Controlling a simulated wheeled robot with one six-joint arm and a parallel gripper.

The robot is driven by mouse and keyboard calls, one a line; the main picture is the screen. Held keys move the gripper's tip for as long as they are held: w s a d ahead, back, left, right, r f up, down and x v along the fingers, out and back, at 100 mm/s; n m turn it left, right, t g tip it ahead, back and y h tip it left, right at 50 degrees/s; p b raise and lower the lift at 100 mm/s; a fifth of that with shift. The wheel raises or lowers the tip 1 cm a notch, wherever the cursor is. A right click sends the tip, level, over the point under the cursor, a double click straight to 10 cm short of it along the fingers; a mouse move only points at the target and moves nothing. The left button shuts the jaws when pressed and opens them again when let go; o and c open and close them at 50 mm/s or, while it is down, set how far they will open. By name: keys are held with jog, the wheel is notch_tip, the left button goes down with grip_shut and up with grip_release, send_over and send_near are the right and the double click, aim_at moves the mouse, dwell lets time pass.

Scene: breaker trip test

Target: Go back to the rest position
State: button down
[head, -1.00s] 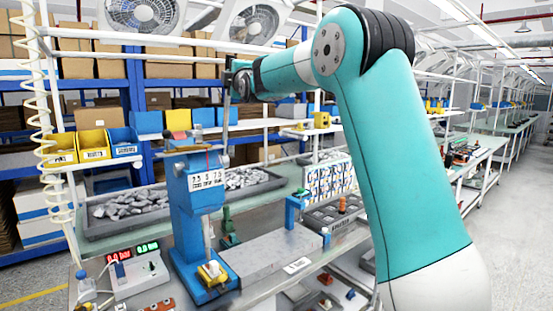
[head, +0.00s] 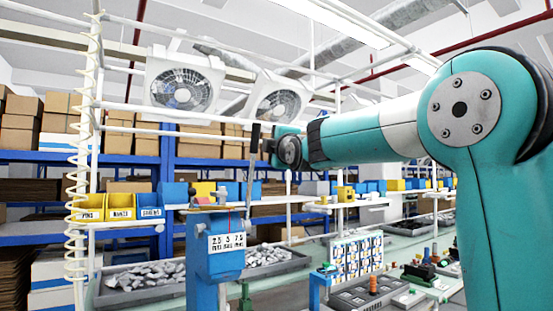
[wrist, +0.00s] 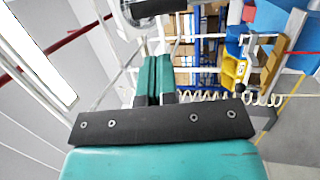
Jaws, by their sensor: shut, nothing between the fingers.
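My gripper shows in the wrist view (wrist: 154,64) as two teal fingers side by side, shut with nothing between them. In the head view my arm reaches left, and its dark wrist end is in the air above and a little right of the blue test stand (head: 213,262). The fingers themselves are hard to make out there. The stand has a white label with numbers, and its lower part is cut off by the frame edge. A blue part, seemingly the stand, shows at the upper right of the wrist view.
A grey tray of metal parts (head: 143,284) lies behind the stand. Yellow bins (head: 88,207) and a blue bin stand on a shelf at left, near a white coiled hose (head: 78,190). A rack of small breakers (head: 357,257) is at right. Fans (head: 184,83) hang above.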

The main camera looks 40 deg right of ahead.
jog(key=shift+s+a+f, duration=0.1)
jog(key=shift+s, duration=0.35)
jog(key=s+a+f+m+g+y, duration=0.2)
jog(key=s+a+f+g+y, duration=0.3)
jog(key=a+f, duration=0.65)
jog(key=s+a+f+m+g+y, duration=0.2)
jog(key=s+a+f+g+y, duration=0.3)
jog(key=a+f, duration=0.65)
jog(key=s+a+f+m+g, duration=0.1)
jog(key=s+f+g, duration=0.4)
jog(key=s, duration=0.6)
jog(key=s+a+f+m+g, duration=0.2)
jog(key=s+a+f+g, duration=0.2)
jog(key=s+f, duration=0.5)
jog(key=s, duration=0.2)
jog(key=shift+s+a+g, duration=0.15)
jog(key=shift+s+g, duration=0.15)
jog(key=shift+g, duration=0.1)
